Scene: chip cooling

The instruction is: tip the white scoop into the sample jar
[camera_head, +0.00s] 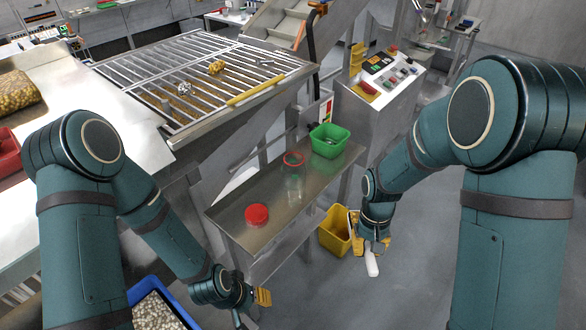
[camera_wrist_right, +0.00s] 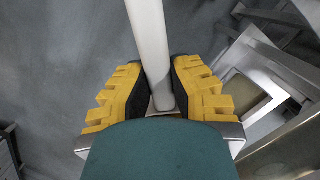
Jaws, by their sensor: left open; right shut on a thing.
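The white scoop (camera_head: 372,264) hangs below my right gripper (camera_head: 373,245) in the head view, over the floor right of the steel side table. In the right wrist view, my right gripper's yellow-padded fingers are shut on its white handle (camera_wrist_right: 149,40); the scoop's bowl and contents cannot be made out. The clear sample jar (camera_head: 294,188), with a red rim, stands upright on the side table, left of and apart from the scoop. A red lid (camera_head: 257,214) lies on the table in front of it. My left gripper (camera_head: 262,297) is open and empty, below the table's front end.
A green basket (camera_head: 328,146) stands behind the jar on the side table (camera_head: 232,208). A yellow bin (camera_head: 334,236) is beside the table near my right gripper. A blue crate (camera_head: 150,290) of pale pieces is at lower left. A slatted metal conveyor (camera_head: 200,75) is behind.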

